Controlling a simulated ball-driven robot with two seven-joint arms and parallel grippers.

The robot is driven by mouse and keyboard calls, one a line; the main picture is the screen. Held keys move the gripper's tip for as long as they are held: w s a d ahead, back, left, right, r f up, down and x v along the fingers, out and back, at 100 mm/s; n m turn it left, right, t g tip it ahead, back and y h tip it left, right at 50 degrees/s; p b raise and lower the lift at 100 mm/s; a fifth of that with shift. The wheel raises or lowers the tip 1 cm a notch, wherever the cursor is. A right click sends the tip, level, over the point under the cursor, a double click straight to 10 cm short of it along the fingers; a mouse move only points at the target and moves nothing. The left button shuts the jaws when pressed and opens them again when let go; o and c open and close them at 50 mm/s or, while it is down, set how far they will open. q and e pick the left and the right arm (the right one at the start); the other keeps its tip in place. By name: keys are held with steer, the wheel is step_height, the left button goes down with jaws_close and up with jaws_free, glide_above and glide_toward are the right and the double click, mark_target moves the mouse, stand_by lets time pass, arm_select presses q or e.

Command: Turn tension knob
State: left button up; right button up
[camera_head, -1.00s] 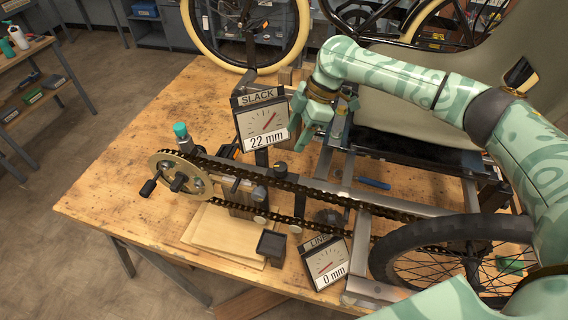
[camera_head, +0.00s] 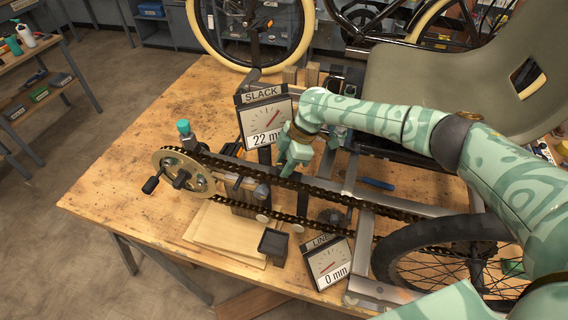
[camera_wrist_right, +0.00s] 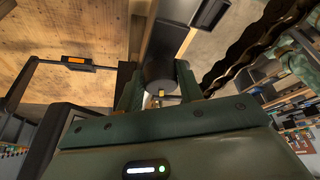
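My right gripper (camera_head: 291,160) comes in from the right and points down beside the slack gauge, over the chain. In the right wrist view its fingers (camera_wrist_right: 160,88) are apart, with a dark round knob (camera_wrist_right: 158,74) bearing a small yellow mark between or just beyond them. Whether the fingers touch it is unclear. In the head view my gripper covers that spot. The slack gauge (camera_head: 265,122) reads 22 mm and the line gauge (camera_head: 328,264) reads 0 mm. The chain (camera_head: 330,195) runs from the chainring (camera_head: 180,177) towards the rear wheel. My left gripper is out of view.
A teal-topped post (camera_head: 184,128) stands behind the chainring. The rear wheel (camera_head: 440,250) and the seat (camera_head: 450,85) bound the right side. A small black tray (camera_head: 273,243) and a blue-handled tool (camera_head: 378,183) sit nearby. The workbench (camera_head: 125,150) is clear at left.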

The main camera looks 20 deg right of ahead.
steer(key=c, duration=0.4)
steer(key=shift+r, duration=0.1)
steer(key=shift+c, duration=0.2)
